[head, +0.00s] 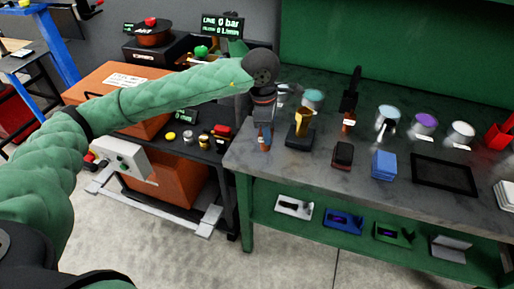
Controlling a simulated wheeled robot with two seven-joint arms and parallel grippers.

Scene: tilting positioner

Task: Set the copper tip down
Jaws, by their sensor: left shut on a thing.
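My left gripper (264,131) reaches over the left end of the grey worktop (255,160), fingers pointing down. It is shut on a small copper-brown piece, the copper tip (265,145), which shows just below the fingers. The tip is close to the worktop surface; I cannot tell whether it touches. To its right stands a black block with a gold-coloured piece (303,121) upright in it. My right gripper is not in view.
Right of the gold piece are a black-handled brush (349,100), a dark red-black block (342,155), blue blocks (383,165), a black tray (443,175) and several cans. A lower black table (200,150) with small jars adjoins on the left. The worktop's front left is bare.

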